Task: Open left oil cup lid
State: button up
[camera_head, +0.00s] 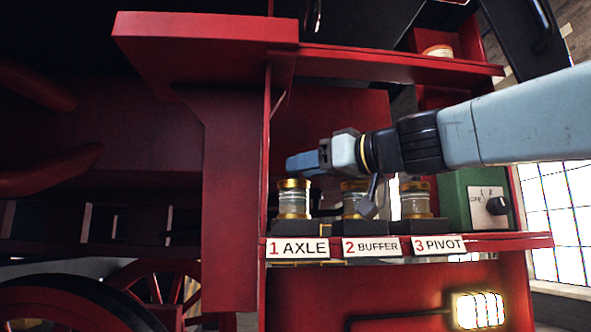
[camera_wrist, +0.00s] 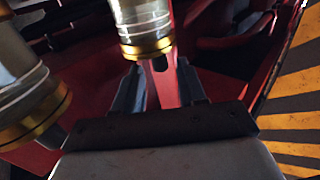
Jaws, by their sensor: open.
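The left oil cup (camera_head: 294,201) is a glass cylinder with brass top and bottom rings, above the "1 AXLE" label (camera_head: 298,248). Its brass lid (camera_head: 293,184) appears shut. My gripper (camera_head: 303,163) is just above this cup, slightly right of its centre, reaching in from the right. In the wrist view, my gripper (camera_wrist: 163,85) has its two dark fingers apart. The left cup (camera_wrist: 140,18) appears inverted there, its brass rim and a small dark knob (camera_wrist: 160,63) at the space between the fingertips. I cannot tell whether they touch.
The middle cup (camera_head: 351,203), close on the right, is partly hidden by a grey part of my arm; it shows large in the wrist view (camera_wrist: 22,75). The right cup (camera_head: 415,201) stands beyond it.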

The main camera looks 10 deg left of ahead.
jog(key=shift+x, duration=1.55)
jog(key=shift+c, duration=0.3)
grip_shut()
